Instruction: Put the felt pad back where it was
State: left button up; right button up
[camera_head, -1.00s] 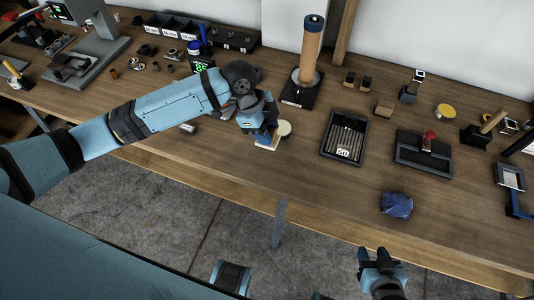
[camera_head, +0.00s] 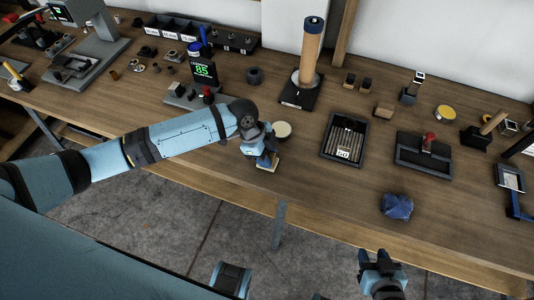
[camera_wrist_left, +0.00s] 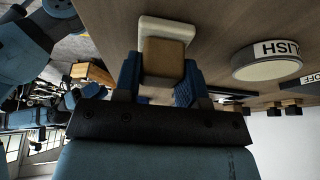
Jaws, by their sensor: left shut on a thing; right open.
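The felt pad (camera_head: 268,168) shows as a whitish pad under a tan block near the bench's front edge. In the left wrist view the block and white pad (camera_wrist_left: 164,28) sit between two blue fingers. My left gripper (camera_head: 264,159) is shut on it. I cannot tell whether the pad touches the bench top. A round tin (camera_head: 281,130) lies just behind it; in the left wrist view its lettering ends in "LISH" (camera_wrist_left: 267,60). My right gripper (camera_head: 379,258) is open and empty, in front of the bench edge.
A dark tray of rods (camera_head: 323,150) and a black tray with a red knob (camera_head: 400,160) stand to the right. A blue cloth (camera_head: 397,206) lies near the front edge. A green-lit display (camera_head: 203,71) stands behind my left arm. Bench between pad and rod tray is clear.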

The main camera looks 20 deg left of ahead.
pick_arm(q)
jog(key=shift+f, duration=0.15)
jog(key=o, duration=0.9)
jog(key=shift+a+r, duration=0.1)
jog(key=shift+r, duration=0.2)
jog(key=v, duration=1.1)
jog(key=shift+a+r, duration=0.15)
jog(key=shift+r, duration=0.15)
